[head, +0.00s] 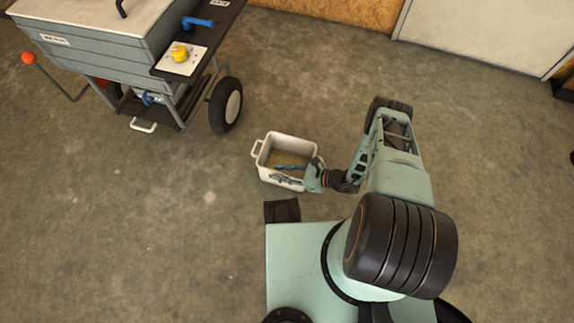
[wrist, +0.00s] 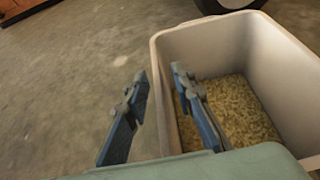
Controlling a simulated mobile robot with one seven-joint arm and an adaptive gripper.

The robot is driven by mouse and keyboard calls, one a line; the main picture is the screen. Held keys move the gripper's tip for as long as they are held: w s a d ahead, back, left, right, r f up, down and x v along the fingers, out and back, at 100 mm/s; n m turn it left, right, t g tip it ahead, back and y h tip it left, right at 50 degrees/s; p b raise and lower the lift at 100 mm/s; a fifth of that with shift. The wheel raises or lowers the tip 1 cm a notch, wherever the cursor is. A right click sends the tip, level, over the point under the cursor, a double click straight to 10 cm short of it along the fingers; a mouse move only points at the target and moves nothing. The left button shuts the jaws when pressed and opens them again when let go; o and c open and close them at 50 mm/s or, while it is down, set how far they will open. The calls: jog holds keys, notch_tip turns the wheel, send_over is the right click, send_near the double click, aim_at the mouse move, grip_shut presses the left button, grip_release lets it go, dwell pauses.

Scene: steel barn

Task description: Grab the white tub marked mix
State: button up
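The white tub (head: 265,171) stands upright on the concrete floor in the head view, with a handle loop on its left side and pale, grainy stuff inside. In the wrist view the tub (wrist: 212,48) fills the right half; no mix marking is readable. My gripper (wrist: 159,72) is open, with one blue finger outside the tub's near wall and the other over the inside, so the rim lies between them. I cannot tell whether either finger touches the wall. In the head view my gripper (head: 288,174) is at the tub's front right side.
A grey wheeled cart (head: 105,55) stands at the upper left, its black tyre (head: 225,105) near the tub. A yellow knob (head: 180,53) and a blue tool (head: 197,22) are on its side shelf. The floor left of the tub is clear.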

grip_shut()
jog(key=shift+r, duration=0.1)
dwell(0.7)
